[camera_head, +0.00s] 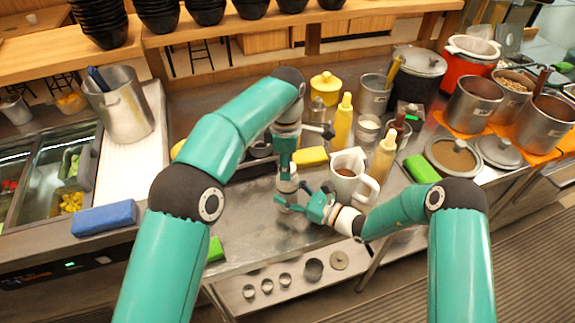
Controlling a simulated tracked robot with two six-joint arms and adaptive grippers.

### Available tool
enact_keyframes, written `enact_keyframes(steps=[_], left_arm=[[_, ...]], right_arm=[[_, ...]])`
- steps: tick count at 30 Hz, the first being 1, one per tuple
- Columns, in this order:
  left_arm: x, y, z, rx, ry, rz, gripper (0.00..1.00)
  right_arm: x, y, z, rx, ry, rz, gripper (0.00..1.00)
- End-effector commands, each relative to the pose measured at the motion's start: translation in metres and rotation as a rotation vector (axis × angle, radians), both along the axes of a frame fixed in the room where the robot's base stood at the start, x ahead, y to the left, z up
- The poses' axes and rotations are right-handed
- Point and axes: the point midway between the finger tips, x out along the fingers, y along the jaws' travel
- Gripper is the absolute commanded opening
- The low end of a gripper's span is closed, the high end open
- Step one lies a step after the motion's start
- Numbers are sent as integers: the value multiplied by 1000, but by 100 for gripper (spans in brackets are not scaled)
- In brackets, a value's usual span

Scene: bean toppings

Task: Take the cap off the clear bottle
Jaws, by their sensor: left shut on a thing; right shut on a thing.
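The clear bottle (287,186) stands upright at the front middle of the steel counter, small and mostly covered by my grippers. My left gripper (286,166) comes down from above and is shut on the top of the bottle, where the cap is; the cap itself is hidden. My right gripper (288,203) reaches in from the right, lower down, and is shut around the bottle's body. Whether the cap is apart from the bottle cannot be told.
A white jug (347,182) of brown liquid stands close right of the grippers. Metal pots (473,104) fill the right. A blue sponge (104,217) lies left. The counter's front edge is near.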

Motion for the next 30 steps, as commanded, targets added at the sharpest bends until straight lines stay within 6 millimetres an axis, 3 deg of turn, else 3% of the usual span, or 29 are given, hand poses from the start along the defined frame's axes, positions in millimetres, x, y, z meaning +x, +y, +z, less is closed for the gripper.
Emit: enact_keyframes(steps=[30], left_arm=[[2, 2, 12, 0, -8, 32, 2]], right_arm=[[-1, 0, -1, 0, 1, 0, 0]])
